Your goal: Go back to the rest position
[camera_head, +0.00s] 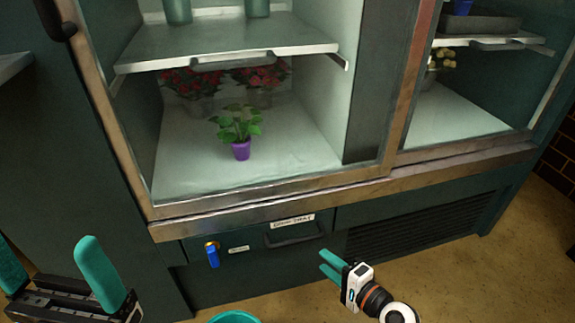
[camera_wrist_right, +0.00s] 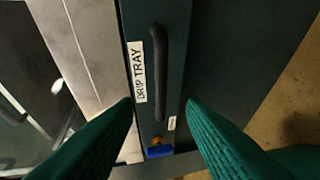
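My right gripper (camera_head: 330,265) is in front of the lower panel of the display cooler, right of and below the drip tray handle (camera_head: 295,237). Its two teal fingers are apart with nothing between them in the right wrist view (camera_wrist_right: 160,112), where the black handle (camera_wrist_right: 157,75) and the DRIP TRAY label (camera_wrist_right: 137,72) lie beyond them. The drip tray front looks flush with the panel. My left gripper (camera_head: 45,252) is at the bottom left, its teal fingers wide apart and empty.
The cooler holds a plant in a purple pot (camera_head: 241,150), with red flowers (camera_head: 262,77) behind it. A blue-and-orange fitting (camera_head: 212,254) sits left of the drip tray label. A teal rounded rim (camera_head: 235,316) is cut off at the bottom edge. Open floor (camera_head: 440,285) lies at right.

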